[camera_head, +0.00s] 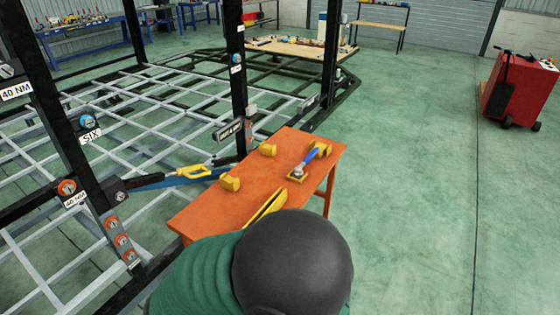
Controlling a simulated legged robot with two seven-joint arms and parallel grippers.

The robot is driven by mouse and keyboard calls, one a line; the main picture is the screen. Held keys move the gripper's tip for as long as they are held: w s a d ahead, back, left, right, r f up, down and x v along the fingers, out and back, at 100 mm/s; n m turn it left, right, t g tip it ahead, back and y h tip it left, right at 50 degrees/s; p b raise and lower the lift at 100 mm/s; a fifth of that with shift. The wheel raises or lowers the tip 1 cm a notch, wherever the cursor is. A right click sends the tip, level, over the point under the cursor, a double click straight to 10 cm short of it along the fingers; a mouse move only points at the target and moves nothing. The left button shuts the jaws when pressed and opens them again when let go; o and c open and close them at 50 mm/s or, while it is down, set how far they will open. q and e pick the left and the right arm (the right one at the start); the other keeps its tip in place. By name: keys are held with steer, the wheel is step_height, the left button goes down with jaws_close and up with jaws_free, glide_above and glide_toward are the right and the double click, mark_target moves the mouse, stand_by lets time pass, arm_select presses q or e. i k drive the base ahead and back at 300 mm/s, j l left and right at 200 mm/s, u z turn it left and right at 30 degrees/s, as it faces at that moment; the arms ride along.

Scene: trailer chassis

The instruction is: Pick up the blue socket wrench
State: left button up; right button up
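The blue socket wrench (311,158) lies on the orange table (256,183), near its right edge. Its blue shaft slants between a yellow holder (322,148) at the far end and a yellow piece with a dark centre (297,175) at the near end. The wrench is clear of other tools.
A large black rounded shape with green ribbed material hides the near table end. More yellow holders (230,183) stand on the table. Left is the chassis frame (120,120) with dark posts and a yellow-and-blue tool (190,172). Floor to the right is clear up to a red cart (520,92).

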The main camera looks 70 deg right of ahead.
mark_target(299, 173)
steer(key=z, duration=2.45)
steer(key=i+u, duration=0.15)
steer(key=u, duration=0.3)
steer(key=i+l+u, duration=0.1)
steer(key=u, duration=0.3)
steer(key=i+l+u, duration=0.1)
steer(key=u, duration=0.35)
steer(key=i+l+u, duration=0.15)
steer(key=l, duration=0.3)
steer(key=i+l+u, duration=0.1)
steer(key=l, duration=0.4)
steer(key=i+l+u, duration=0.15)
steer(key=l, duration=0.35)
steer(key=i+l+u, duration=0.1)
steer(key=l, duration=0.45)
steer(key=i+l+u, duration=0.15)
steer(key=l, duration=0.65)
steer(key=i+l, duration=0.1)
steer(key=l, duration=0.2)
